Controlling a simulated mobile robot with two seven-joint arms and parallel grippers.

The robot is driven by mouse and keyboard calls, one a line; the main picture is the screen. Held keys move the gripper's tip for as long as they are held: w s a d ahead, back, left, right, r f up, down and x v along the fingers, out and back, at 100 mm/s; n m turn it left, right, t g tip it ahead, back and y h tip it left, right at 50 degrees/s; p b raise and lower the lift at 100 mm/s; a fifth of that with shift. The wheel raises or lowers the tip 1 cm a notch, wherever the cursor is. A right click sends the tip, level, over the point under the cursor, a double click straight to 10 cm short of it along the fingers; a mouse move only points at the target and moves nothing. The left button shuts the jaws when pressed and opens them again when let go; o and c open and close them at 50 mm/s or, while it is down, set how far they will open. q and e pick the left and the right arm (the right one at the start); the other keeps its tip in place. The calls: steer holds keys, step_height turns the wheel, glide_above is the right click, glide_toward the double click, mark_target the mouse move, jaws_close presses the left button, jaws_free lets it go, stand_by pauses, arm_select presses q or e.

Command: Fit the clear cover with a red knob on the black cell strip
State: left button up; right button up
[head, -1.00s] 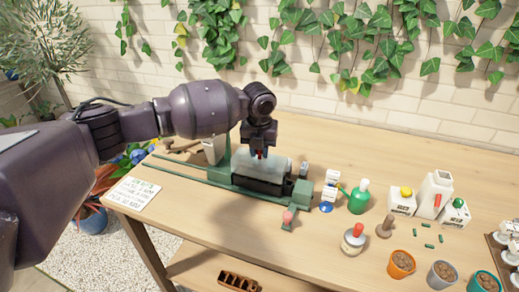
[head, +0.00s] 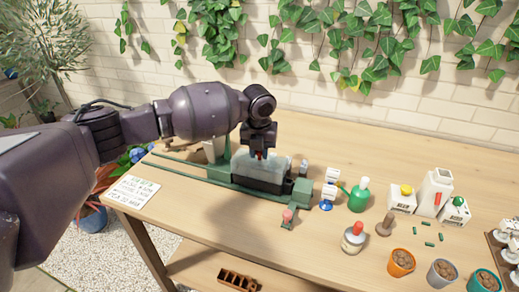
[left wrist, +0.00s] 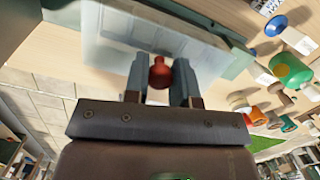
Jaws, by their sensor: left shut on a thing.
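The clear cover (head: 270,169) sits at the black cell strip (head: 258,185) in the green fixture (head: 301,190), its walls around the strip's upper part. Whether it is fully seated I cannot tell. My left gripper (head: 260,154) is above the cover, pointing down. In the left wrist view, the gripper (left wrist: 159,82) is shut on the red knob (left wrist: 160,71), one finger on each side. The cover's clear plate (left wrist: 110,40) spreads out beyond the knob there. My right gripper is in neither view.
Right of the fixture stand a green bottle (head: 359,195), a jar with a red knob (head: 353,238), white containers (head: 402,198) and small pots (head: 401,262). A written card (head: 132,191) lies at the table's left edge. The front middle of the table (head: 225,215) is clear.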

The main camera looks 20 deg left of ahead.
arm_select(q)
steer(key=shift+f, duration=0.1)
stand_by(0.4)
steer(key=shift+f, duration=0.55)
stand_by(0.8)
steer(key=o, duration=1.3)
steer(key=shift+f, duration=0.1)
steer(key=shift+c, duration=0.2)
